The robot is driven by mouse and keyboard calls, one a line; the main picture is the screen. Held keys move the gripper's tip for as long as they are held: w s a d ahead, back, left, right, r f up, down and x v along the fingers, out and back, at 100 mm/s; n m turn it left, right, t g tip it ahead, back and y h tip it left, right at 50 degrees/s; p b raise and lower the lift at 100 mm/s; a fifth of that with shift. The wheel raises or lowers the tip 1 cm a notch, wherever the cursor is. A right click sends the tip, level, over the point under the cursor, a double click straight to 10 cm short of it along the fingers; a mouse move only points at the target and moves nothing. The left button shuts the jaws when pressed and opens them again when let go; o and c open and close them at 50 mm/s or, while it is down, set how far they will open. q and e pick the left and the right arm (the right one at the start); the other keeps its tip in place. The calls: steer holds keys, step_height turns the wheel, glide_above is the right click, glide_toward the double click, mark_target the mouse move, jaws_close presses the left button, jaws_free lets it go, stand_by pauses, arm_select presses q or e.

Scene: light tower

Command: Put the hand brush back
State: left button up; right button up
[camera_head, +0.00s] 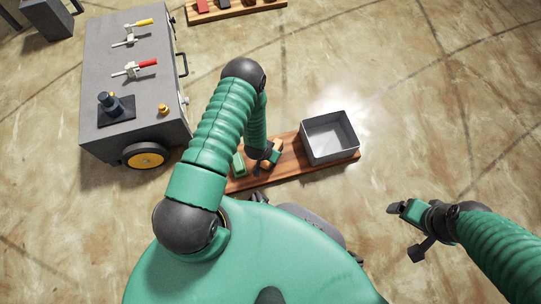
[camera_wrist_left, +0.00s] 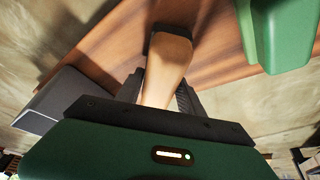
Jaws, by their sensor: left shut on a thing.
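My left gripper (camera_head: 264,165) is low over the wooden board (camera_head: 291,165), between a green item and a grey open box. In the left wrist view its dark fingers (camera_wrist_left: 160,98) are shut on the hand brush (camera_wrist_left: 168,65), a tan wooden body with a dark end. The brush lies over the board (camera_wrist_left: 215,62); I cannot tell whether it touches it. In the head view an orange-tan part (camera_head: 274,152) shows beside my left gripper, and the rest is hidden. My right gripper (camera_head: 400,232) is open and empty, over bare floor at the right.
The grey open box (camera_head: 330,158) stands on the board's right end. The green item (camera_head: 238,165) is at the left; a green shape (camera_wrist_left: 282,35) is close in the wrist view. A grey wheeled cart (camera_head: 140,80) with clamps stands left. Another board (camera_head: 236,10) is at the back.

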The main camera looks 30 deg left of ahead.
arm_select(q)
steer(key=shift+c, duration=0.6)
steer(key=shift+f, duration=0.1)
steer(key=o, duration=0.9)
steer(key=shift+f, duration=0.1)
steer(key=shift+c, duration=0.2)
steer(key=o, duration=0.5)
steer(key=shift+c, duration=0.2)
